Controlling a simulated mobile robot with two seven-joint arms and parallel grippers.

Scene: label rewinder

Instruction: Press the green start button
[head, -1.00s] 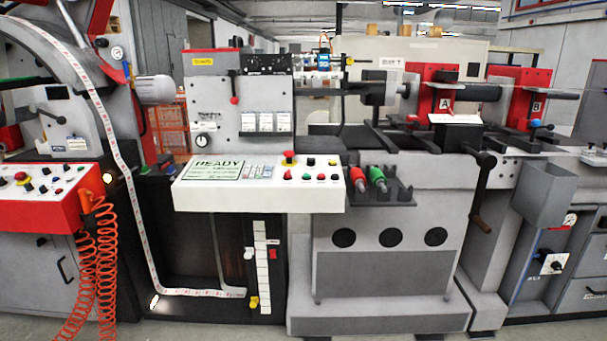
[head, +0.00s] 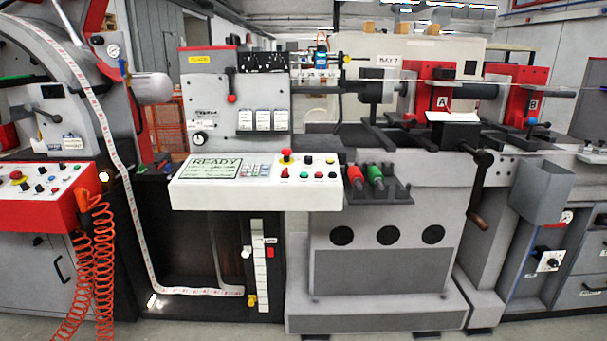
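The white control panel (head: 225,199) sticks out at the front of the machine, left of the middle of the head view. Its screen (head: 213,168) reads READY. A small green button (head: 304,174) sits in the lower row at the panel's right part, beside a red button (head: 284,173). The buttons are small, and their labels are too small to read. A red mushroom button on a yellow base (head: 287,156) stands above that row. Neither of my grippers shows in the head view, and nothing covers the panel.
A red-fronted console (head: 48,214) with more buttons and a coiled orange hose (head: 80,285) stands at the left. Red and green handled tools (head: 366,178) sit in a dark holder right of the panel. A crank (head: 480,190) sticks out further right. Floor shows along the bottom edge.

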